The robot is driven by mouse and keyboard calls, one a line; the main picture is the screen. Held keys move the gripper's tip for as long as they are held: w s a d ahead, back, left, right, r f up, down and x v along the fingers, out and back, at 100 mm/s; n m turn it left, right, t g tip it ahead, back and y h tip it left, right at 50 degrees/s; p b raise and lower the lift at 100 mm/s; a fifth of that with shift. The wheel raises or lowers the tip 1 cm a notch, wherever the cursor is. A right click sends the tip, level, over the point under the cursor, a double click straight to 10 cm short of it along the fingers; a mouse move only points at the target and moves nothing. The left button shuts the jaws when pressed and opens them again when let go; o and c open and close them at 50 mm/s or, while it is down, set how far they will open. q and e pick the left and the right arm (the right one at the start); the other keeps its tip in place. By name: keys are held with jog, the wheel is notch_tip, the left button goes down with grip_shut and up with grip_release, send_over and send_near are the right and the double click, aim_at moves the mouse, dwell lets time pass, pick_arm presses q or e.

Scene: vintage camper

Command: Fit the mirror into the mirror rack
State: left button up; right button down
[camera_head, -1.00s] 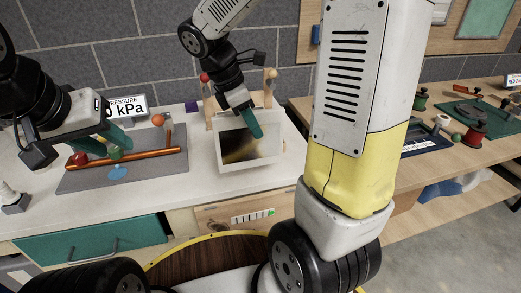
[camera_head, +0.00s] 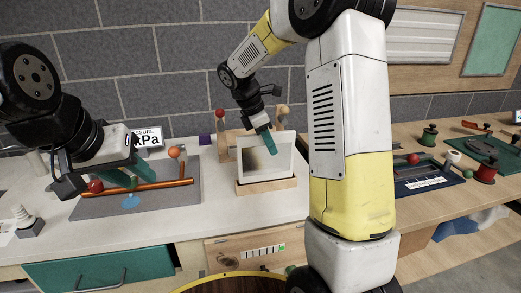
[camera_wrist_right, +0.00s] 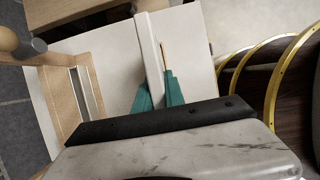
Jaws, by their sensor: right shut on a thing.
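The white-framed mirror (camera_head: 282,152) stands nearly upright over the counter in the head view. My right gripper (camera_head: 267,141) is shut on its upper edge. A pale wooden base (camera_head: 267,187), seemingly the mirror rack, lies directly beneath; I cannot tell whether the lower edge sits in a slot. In the right wrist view the mirror (camera_wrist_right: 150,55) is edge-on between the fingers of my right gripper (camera_wrist_right: 156,92), with a thin wood strip beside it. My left gripper (camera_head: 132,174) hangs over a grey mat at the left, its teal fingers apart.
A wooden stand with pegs (camera_head: 220,116) is behind the mirror; in the wrist view its slotted plate (camera_wrist_right: 66,98) is left of the mirror. The grey mat (camera_head: 100,206) carries an orange tube (camera_head: 170,184). Counter right of the mirror is clear. A workbench holds tools at right.

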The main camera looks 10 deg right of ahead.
aim_at(266, 158)
jog(key=shift+w+d+f, duration=0.1)
jog(key=shift+w+f, duration=0.1)
jog(key=shift+f, duration=0.7)
jog(key=shift+w+d+f, duration=0.1)
jog(key=shift+w+f, duration=0.05)
jog(key=shift+f, duration=0.85)
jog(key=c, duration=1.4)
grip_release()
jog(key=shift+a, duration=0.1)
